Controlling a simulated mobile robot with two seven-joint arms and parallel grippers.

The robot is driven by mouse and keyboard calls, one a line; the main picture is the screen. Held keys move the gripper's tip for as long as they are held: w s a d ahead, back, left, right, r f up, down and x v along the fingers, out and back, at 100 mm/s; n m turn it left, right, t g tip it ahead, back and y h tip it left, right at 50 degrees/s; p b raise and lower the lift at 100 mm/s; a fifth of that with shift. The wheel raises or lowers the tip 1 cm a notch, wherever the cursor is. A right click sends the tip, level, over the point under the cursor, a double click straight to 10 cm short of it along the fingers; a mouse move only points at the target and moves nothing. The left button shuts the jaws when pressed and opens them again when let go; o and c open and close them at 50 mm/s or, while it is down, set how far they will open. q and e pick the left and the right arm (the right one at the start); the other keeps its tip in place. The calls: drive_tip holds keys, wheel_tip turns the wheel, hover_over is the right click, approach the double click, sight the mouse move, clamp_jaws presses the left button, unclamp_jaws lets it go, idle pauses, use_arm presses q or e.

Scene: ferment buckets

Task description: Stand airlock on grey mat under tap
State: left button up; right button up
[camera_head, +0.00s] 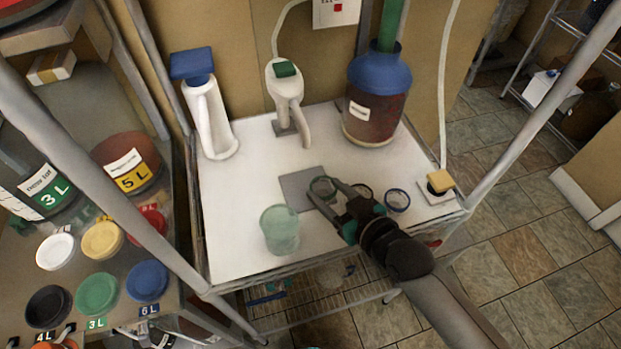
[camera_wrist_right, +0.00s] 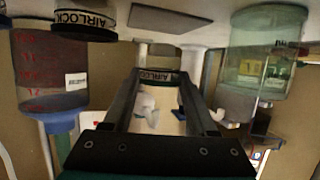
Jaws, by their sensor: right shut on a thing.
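My right gripper (camera_head: 324,189) is shut on a small round airlock (camera_head: 322,186), a clear cup with a dark rim. Its "AIRLOCK" band shows between the fingers in the right wrist view (camera_wrist_right: 158,76). The grey mat (camera_head: 296,192) lies flat on the white worktop below the tap (camera_head: 304,128). The held airlock is at the mat's right part; I cannot tell whether it touches the mat. The mat also shows in the right wrist view (camera_wrist_right: 163,18). My left gripper is not in view.
A blue-rimmed round cup (camera_head: 397,200) and another ring (camera_head: 364,191) are right of the gripper. A pale green beaker (camera_head: 281,230) stands in front of the mat. A blue-topped carboy (camera_head: 374,108) and a white bottle (camera_head: 212,122) stand behind. Shelves with coloured lids (camera_head: 97,293) are left.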

sight(318, 188)
drive_tip(key=w+a, duration=0.2)
drive_tip(key=w, duration=0.1)
drive_tip(key=w+a, duration=0.1)
drive_tip(key=w, duration=0.1)
drive_tip(key=shift+a, duration=0.2)
drive_tip(key=shift+w+a+f, duration=0.2)
drive_tip(key=shift+w+f, duration=0.05)
drive_tip(key=shift+w, duration=0.05)
drive_tip(key=shift+f+b, duration=0.45)
drive_tip(key=shift+f, duration=1.05)
drive_tip(key=shift+f, duration=0.1)
drive_tip(key=o, duration=0.9)
drive_tip(key=shift+f, duration=0.15)
drive_tip(key=shift+c, duration=0.2)
drive_tip(key=o, duration=0.5)
